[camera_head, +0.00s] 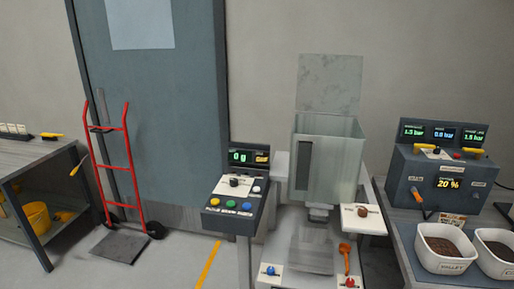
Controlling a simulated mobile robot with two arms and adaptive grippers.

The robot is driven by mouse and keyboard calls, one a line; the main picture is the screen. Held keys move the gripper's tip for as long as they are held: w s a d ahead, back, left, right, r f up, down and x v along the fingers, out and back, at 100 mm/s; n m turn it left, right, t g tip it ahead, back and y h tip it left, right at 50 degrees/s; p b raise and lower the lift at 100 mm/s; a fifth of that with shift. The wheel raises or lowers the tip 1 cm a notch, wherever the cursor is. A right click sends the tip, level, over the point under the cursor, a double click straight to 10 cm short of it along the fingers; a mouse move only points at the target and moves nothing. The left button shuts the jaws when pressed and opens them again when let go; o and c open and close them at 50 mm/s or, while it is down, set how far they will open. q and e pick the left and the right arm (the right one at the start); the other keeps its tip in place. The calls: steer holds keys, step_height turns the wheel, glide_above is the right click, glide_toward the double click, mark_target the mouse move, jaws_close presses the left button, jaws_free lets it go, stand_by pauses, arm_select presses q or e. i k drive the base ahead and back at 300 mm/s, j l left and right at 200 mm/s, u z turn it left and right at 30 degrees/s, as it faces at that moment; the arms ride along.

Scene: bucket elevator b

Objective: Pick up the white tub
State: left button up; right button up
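Two white tubs show at the lower right, on a dark mat on the bench. Neither of my grippers is in view.
A grey control box (442,178) with displays stands behind the tubs. A clear hopper (327,158) and a button console (238,193) stand in the middle. A red hand truck (119,170) leans by the door. A yellow bucket (38,217) is on the left shelf.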

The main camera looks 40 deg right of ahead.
mark_target(442, 249)
steer(key=z, duration=1.7)
